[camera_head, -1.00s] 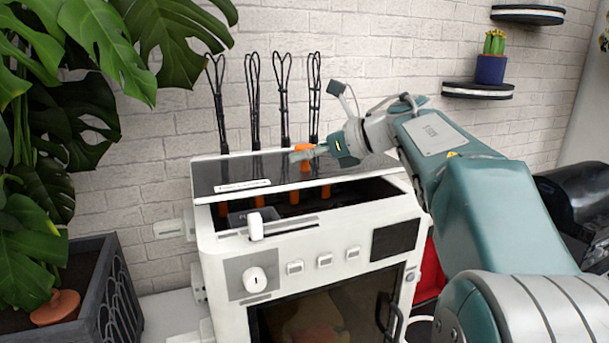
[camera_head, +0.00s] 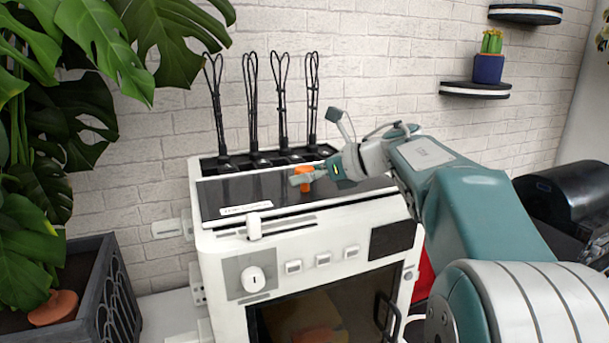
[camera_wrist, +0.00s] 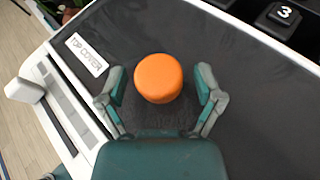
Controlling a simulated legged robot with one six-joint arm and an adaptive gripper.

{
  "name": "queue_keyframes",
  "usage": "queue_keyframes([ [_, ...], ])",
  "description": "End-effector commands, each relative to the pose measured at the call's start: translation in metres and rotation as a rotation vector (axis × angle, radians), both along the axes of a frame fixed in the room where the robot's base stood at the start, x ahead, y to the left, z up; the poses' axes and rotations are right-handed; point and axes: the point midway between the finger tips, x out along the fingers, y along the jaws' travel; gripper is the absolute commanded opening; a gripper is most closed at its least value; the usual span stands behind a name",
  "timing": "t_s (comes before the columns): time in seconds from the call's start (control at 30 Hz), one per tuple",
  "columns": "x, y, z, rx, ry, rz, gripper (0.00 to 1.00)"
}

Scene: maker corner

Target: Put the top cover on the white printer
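The white printer (camera_head: 340,225) stands against the brick wall with its dark front window facing me. The dark top cover (camera_head: 250,191) lies over the front part of its top opening, and its label reads TOP COVER in the wrist view (camera_wrist: 245,110). An orange round knob (camera_head: 304,181) sticks up from the cover; it also shows in the wrist view (camera_wrist: 158,78). My gripper (camera_head: 303,178) is at the knob. In the wrist view its fingers (camera_wrist: 162,80) stand apart on both sides of the knob, with visible gaps. Whether the cover is fully seated, I cannot tell.
Several black cable loops (camera_head: 250,105) rise from the back of the printer's top, behind the cover. A leafy plant in a dark planter (camera_head: 105,285) stands at left. A black machine (camera_head: 570,205) is at right. Shelves with a cactus pot (camera_head: 488,68) hang on the wall.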

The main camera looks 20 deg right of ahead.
Motion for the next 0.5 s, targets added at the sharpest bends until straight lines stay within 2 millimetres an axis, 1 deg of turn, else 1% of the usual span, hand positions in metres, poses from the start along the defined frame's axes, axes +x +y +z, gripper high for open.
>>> queue_keyframes([
  [0.27, 0.000, -0.001, 0.002, 0.000, 0.000, -0.001, 0.86],
  [0.37, -0.006, -0.008, 0.005, 0.000, -0.001, -0.003, 0.86],
  [0.5, -0.022, -0.027, 0.016, -0.001, -0.003, -0.005, 0.86],
])
